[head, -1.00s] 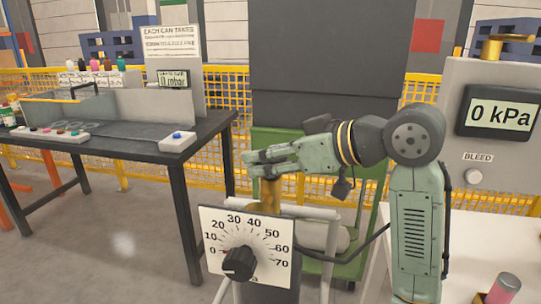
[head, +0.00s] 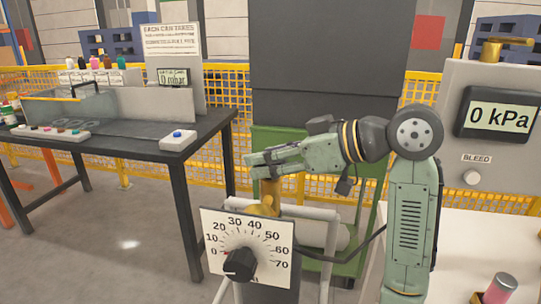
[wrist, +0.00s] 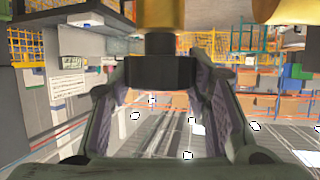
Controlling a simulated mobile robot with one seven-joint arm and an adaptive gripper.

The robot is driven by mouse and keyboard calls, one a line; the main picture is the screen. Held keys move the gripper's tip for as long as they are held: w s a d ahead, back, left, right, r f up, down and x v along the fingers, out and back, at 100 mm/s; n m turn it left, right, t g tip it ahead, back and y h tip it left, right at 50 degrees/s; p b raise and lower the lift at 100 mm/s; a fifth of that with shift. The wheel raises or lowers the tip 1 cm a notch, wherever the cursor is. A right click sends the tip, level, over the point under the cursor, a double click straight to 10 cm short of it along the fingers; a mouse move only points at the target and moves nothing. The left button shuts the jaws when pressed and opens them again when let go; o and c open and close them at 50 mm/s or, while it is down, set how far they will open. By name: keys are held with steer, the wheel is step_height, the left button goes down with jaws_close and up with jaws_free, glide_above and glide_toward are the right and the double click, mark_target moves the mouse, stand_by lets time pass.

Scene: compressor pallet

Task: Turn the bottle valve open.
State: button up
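The brass bottle valve (head: 268,192) stands behind the dial plate, and my gripper (head: 252,165) is at its top. In the wrist view a dark block (wrist: 160,73) on a stem, with brass (wrist: 162,15) above it in the picture, lies between my two fingers (wrist: 160,85). The fingers appear to press on both sides of this block. The contact faces are hidden in the head view. The dial plate (head: 275,225) carries numbers from 0 to 70 and a black knob (head: 239,264).
A grey panel on the right has a display (head: 499,116) reading 0 kPa, a bleed knob (head: 472,178) and a brass handle (head: 505,48). A black table (head: 205,130) stands at the left. A green cabinet (head: 345,265) stands behind the valve. A hose runs beside my arm.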

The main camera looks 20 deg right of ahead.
steer(key=o, duration=0.5)
steer(key=v, duration=1.2)
steer(key=shift+r, duration=0.15)
